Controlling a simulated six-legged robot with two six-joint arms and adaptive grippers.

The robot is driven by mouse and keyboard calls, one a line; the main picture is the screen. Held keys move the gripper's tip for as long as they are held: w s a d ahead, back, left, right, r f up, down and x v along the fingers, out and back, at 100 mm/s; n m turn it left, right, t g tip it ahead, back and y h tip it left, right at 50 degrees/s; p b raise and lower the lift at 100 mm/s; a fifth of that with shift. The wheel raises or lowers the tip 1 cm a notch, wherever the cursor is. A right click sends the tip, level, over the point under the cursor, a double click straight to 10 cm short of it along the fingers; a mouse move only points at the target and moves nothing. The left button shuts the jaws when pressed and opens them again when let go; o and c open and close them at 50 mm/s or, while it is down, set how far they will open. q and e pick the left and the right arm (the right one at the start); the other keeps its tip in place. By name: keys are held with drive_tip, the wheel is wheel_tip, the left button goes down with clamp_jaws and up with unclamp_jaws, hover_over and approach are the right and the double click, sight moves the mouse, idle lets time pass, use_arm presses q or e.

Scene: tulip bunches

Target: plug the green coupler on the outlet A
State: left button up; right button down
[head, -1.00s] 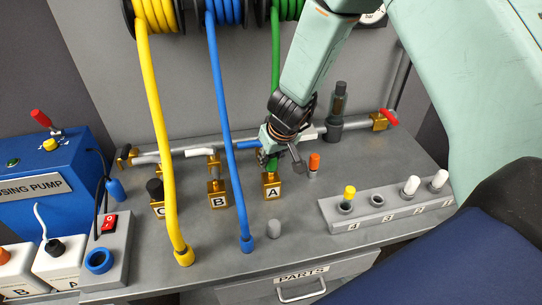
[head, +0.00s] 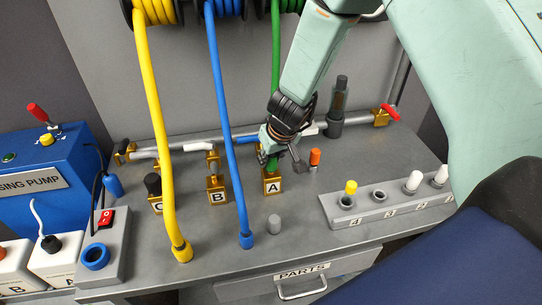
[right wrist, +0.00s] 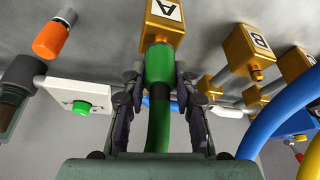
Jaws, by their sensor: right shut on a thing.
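The green coupler (right wrist: 159,66), at the end of the green hose (head: 275,60), meets the front of the brass outlet A (right wrist: 166,20) in the right wrist view. The two are in line, with a short brass neck showing between them; I cannot tell how deep the coupler sits. Outlet A (head: 272,184) also shows in the head view with its white label. My right gripper (right wrist: 159,98) is shut around the coupler's hose end, just above outlet A in the head view. My left gripper is not in view.
Outlet B (head: 217,192) and outlet C (head: 156,204) stand to the left. The yellow hose (head: 160,140) and blue hose (head: 226,140) hang in front of the pipe. An orange-capped post (head: 315,158) stands close right of the gripper. A grey peg (head: 274,225) stands in front.

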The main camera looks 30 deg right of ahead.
drive_tip(key=shift+f+b, duration=0.55)
drive_tip(key=shift+f, duration=0.15)
drive_tip(key=c, duration=0.9)
unclamp_jaws()
drive_tip(key=shift+c, duration=0.2)
drive_tip(key=shift+r, duration=0.1)
drive_tip(key=shift+r+p, duration=2.5)
drive_tip(key=shift+p, duration=0.15)
drive_tip(key=shift+f, duration=0.1)
drive_tip(key=shift+s, duration=0.1)
